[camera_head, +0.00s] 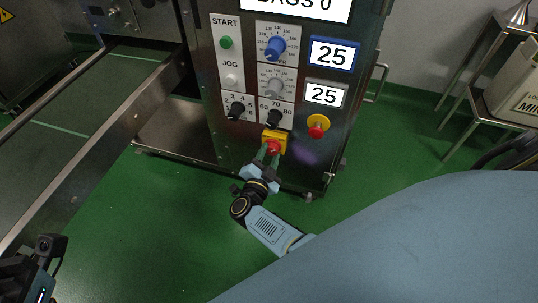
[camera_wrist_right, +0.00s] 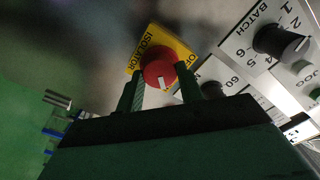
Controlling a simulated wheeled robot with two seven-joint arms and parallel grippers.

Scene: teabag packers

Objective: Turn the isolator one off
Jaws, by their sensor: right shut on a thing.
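The isolator is a red rotary knob (camera_head: 273,147) on a yellow plate (camera_head: 274,136), low on the front of the steel control cabinet. In the right wrist view the red knob (camera_wrist_right: 159,75) has a white mark, and the yellow plate (camera_wrist_right: 184,46) reads ISOLATOR. My right gripper (camera_head: 268,156) reaches up to the knob from below. In the wrist view its two fingers (camera_wrist_right: 160,92) stand on either side of the knob, shut on it. My left arm shows at the bottom left of the head view; its fingers are not visible.
Above the isolator are black selector knobs (camera_head: 236,109), blue (camera_head: 276,47) and grey dials, and START (camera_head: 226,42) and JOG buttons. A red emergency stop (camera_head: 318,124) sits to the right. A steel rail (camera_head: 110,130) runs along the left. Green floor is open below.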

